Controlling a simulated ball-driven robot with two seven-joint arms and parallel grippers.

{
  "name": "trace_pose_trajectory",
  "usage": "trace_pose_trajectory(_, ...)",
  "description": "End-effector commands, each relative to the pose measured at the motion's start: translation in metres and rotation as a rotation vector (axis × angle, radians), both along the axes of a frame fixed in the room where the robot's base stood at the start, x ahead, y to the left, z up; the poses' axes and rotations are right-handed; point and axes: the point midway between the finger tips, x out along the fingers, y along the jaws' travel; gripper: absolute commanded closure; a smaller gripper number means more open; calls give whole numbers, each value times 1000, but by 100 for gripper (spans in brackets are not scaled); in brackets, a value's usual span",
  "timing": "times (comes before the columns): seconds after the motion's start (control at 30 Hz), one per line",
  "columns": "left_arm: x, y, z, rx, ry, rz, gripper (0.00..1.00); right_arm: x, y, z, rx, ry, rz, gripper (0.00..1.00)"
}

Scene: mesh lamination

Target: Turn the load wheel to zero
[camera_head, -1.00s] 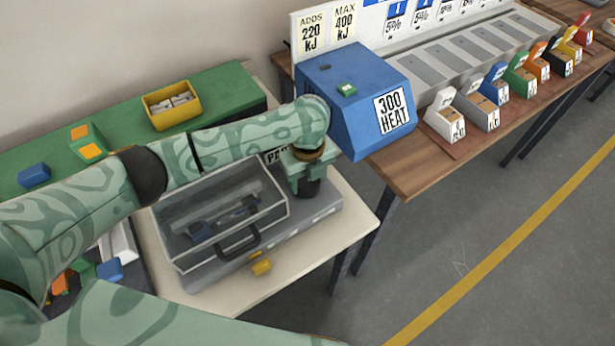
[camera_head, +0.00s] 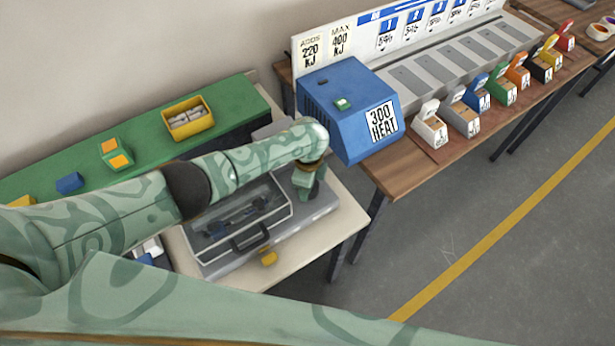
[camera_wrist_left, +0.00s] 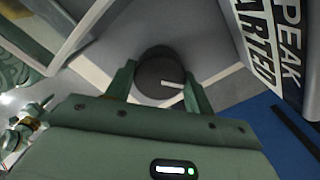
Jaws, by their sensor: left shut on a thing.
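The load wheel (camera_wrist_left: 153,72) is a dark round knob with a white pointer line on its face, seen in the left wrist view on a grey machine surface. The pointer aims toward the right finger; no scale numbers are readable. My left gripper (camera_wrist_left: 160,84) is shut on the wheel, one finger on each side. In the head view my left gripper (camera_head: 309,188) points down at the right end of the grey machine (camera_head: 318,208) and mostly hides the wheel. My right gripper is not in view.
A clear-lidded chamber with a dark handle (camera_head: 250,238) sits left of the gripper. A blue box labelled 300 HEAT (camera_head: 345,115) stands close behind on a wooden table. A small yellow part (camera_head: 269,258) lies at the machine's front. A yellow bin (camera_head: 190,118) stands on a green bench.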

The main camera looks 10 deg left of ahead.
Motion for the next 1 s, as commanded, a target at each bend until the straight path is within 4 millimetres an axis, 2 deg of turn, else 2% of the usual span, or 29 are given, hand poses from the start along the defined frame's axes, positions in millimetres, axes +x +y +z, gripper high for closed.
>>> trace_pose_trajectory(0.1, -3, -2, 2, -1, 6, 109, 70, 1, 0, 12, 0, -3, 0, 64)
trace_pose_trajectory(0.4, -3, -2, 0, -2, 7, 395, 70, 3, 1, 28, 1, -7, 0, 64)
trace_pose_trajectory(0.7, -3, -2, -1, -2, 8, 654, 70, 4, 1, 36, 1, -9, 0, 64)
trace_pose_trajectory(1.0, -3, -2, -2, -1, 6, 826, 70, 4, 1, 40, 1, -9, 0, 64)
